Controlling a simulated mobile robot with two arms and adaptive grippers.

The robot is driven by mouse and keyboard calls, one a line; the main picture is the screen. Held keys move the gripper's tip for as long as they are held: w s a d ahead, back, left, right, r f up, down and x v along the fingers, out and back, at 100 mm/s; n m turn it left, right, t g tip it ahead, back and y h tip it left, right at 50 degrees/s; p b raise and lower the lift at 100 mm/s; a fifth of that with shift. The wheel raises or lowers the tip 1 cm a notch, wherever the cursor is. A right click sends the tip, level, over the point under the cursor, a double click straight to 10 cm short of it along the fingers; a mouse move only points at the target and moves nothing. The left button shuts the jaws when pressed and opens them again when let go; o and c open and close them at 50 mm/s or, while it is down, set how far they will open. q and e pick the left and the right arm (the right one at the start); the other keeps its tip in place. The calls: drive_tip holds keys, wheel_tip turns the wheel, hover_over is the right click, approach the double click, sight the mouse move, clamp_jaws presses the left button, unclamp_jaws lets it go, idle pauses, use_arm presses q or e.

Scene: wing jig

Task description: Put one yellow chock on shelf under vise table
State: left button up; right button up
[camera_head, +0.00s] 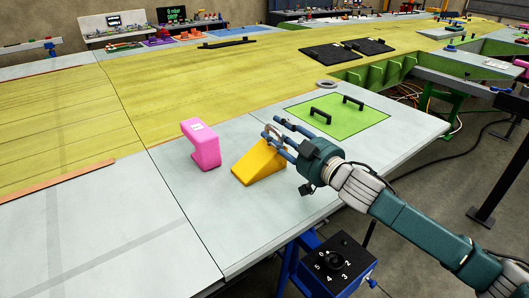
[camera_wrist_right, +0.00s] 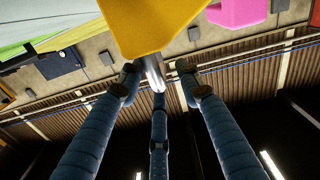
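A yellow wedge-shaped chock (camera_head: 256,163) rests on the grey table top, close to its front edge. My right gripper (camera_head: 274,132) comes in from the right, with its blue fingers spread at the chock's high end. In the right wrist view the chock (camera_wrist_right: 150,25) fills the top middle, just beyond the fingertips (camera_wrist_right: 158,80). The fingers look apart and not closed on it; whether any touches it I cannot tell. My left gripper is in neither view. I cannot make out the vise table or its shelf.
A pink block (camera_head: 201,145) stands left of the chock, and also shows in the wrist view (camera_wrist_right: 237,12). A green plate (camera_head: 338,115) with two black handles lies behind my gripper. A dark control box (camera_head: 338,262) hangs below the front edge. Bare table lies left.

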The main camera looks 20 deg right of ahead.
drive_tip(key=shift+w+a, duration=0.25)
drive_tip(key=shift+w, duration=0.35)
drive_tip(key=shift+w+a+f, duration=0.1)
drive_tip(key=shift+w+f, duration=0.05)
drive_tip(key=shift+w, duration=0.15)
drive_tip(key=shift+s, duration=0.1)
drive_tip(key=shift+c, duration=0.8)
clamp_jaws()
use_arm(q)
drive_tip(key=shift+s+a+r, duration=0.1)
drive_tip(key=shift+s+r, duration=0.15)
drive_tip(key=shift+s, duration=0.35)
use_arm(e)
drive_tip(key=shift+r, duration=0.35)
